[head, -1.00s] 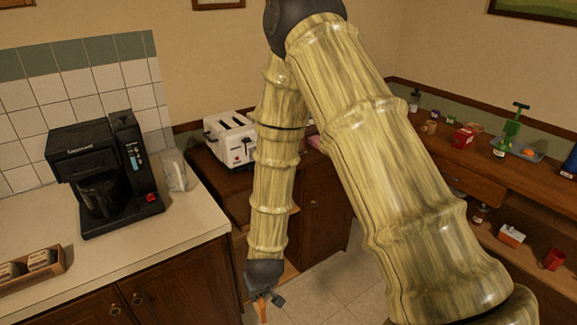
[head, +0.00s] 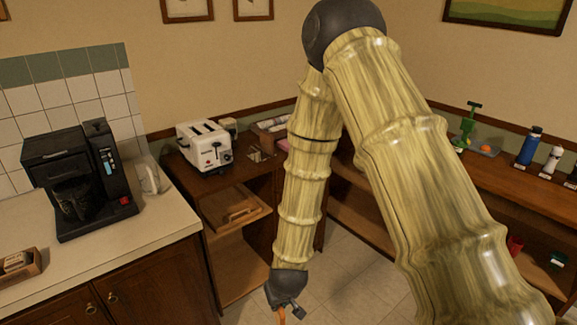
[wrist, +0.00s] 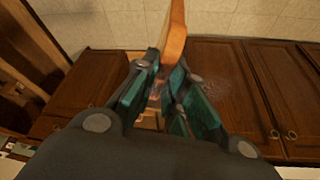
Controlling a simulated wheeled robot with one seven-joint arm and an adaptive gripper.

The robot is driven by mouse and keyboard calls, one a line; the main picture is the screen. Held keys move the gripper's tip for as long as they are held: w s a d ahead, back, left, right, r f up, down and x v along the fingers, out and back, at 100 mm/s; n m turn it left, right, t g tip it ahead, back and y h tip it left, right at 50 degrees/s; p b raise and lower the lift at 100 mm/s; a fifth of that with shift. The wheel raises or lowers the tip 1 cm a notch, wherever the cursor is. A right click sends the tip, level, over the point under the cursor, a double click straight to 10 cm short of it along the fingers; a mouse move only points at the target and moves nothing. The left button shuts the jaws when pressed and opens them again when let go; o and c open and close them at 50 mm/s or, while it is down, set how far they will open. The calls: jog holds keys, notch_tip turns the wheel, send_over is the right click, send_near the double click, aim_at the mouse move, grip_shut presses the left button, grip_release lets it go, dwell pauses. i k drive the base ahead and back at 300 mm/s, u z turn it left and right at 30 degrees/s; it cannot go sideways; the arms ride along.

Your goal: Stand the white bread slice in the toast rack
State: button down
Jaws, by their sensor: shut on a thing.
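My gripper (head: 284,304) hangs low over the floor at the bottom of the head view, below the counter tops. It is shut on the bread slice (head: 282,317), of which only a thin orange-brown edge shows there. In the wrist view the slice (wrist: 176,38) stands edge-on, sticking out beyond the gripper's green fingers (wrist: 160,78). Its white face is hidden. A small metal wire-like object (head: 258,153) on the wooden counter, right of the toaster, may be the toast rack; it is too small to be sure.
A white toaster (head: 205,148) stands on the wooden corner counter, above open shelves (head: 236,211). A black coffee maker (head: 78,180) and clear jug (head: 149,176) stand on the pale counter at left. Bottles (head: 529,146) line the right counter. Tiled floor (head: 345,285) lies between.

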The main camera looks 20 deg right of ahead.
aim_at(258, 156)
jog(key=z, duration=0.65)
jog(key=i, duration=1.1)
jog(key=u, duration=0.35)
